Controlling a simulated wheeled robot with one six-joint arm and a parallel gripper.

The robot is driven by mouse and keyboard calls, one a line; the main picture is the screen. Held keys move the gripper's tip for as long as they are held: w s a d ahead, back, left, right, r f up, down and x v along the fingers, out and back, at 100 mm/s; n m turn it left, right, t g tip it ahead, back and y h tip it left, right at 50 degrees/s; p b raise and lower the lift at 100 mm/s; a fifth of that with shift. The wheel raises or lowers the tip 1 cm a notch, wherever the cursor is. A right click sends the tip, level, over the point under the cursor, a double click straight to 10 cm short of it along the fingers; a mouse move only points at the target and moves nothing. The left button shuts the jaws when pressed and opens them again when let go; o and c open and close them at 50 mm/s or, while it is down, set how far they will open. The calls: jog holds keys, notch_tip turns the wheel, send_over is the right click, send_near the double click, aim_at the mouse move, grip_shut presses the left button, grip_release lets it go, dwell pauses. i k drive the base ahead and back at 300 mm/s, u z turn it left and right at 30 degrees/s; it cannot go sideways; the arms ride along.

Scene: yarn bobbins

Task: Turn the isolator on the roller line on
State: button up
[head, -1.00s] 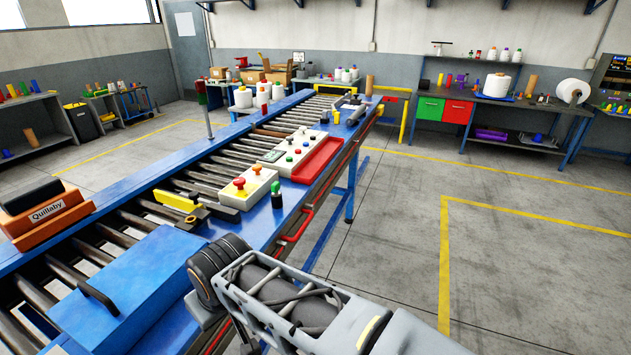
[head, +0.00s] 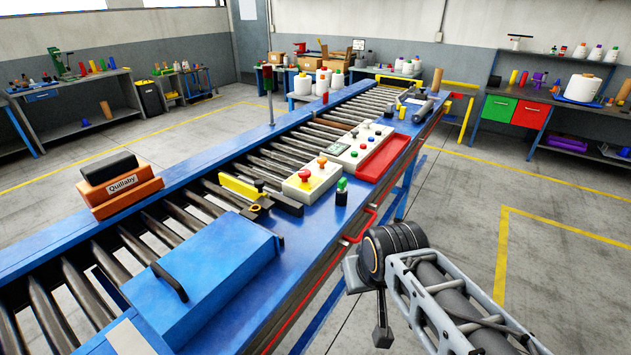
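The roller line (head: 215,250) runs from the lower left to the back, with blue side rails. A cream control box (head: 312,180) on its right rail carries a red mushroom-shaped knob on a yellow base and a smaller knob. A small black unit with a green top (head: 342,190) stands just right of it. I cannot tell for sure which of these is the isolator, nor its setting. My arm shows at the lower right, with a black joint beside the rail, apart from both controls.
A blue lidded box (head: 205,270) with a black handle and an orange Quillaby block (head: 120,185) sit on the near line. A longer button panel (head: 362,145) and a red tray (head: 386,157) lie beyond the cream box. Floor at right is clear.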

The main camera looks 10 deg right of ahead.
aim_at(305, 175)
jog(key=z, duration=1.15)
jog(key=i, duration=1.15)
jog(key=u, duration=2.9)
